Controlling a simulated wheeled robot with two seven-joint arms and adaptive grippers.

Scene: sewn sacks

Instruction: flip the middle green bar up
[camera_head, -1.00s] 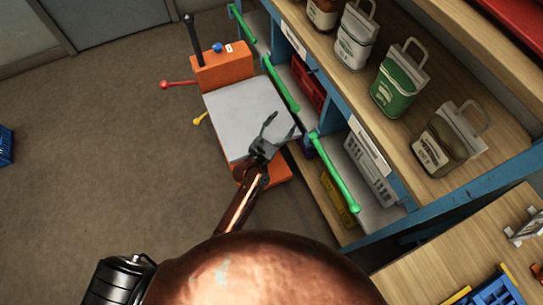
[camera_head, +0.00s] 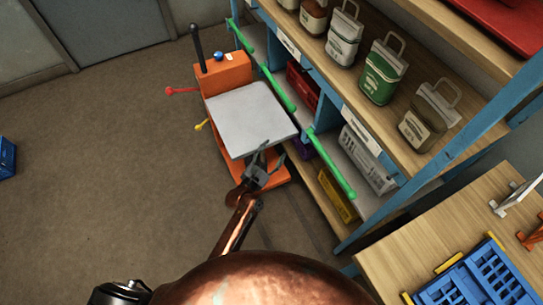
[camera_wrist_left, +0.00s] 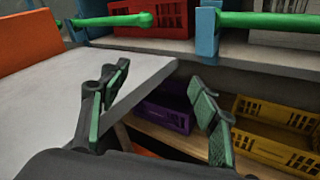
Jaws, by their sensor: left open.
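Three green bars run along the front of the shelf unit. The middle green bar (camera_head: 279,88) slopes beside the orange cart, level with its grey plate, and it also shows at upper left in the left wrist view (camera_wrist_left: 112,21). The near green bar (camera_head: 331,165) is closer to me and shows at upper right in the wrist view (camera_wrist_left: 265,20). My left gripper (camera_head: 271,157) is open and empty, by the plate's near edge, short of the middle bar and apart from it. Its two fingers are spread in the wrist view (camera_wrist_left: 158,85). My right gripper is out of view.
The orange cart (camera_head: 225,75) with its grey plate (camera_head: 250,115) stands close by the shelf. Red, purple and yellow crates (camera_head: 338,197) sit in the lower bays. Sacks (camera_head: 384,72) stand on the top board. Open floor (camera_head: 110,150) lies to the left.

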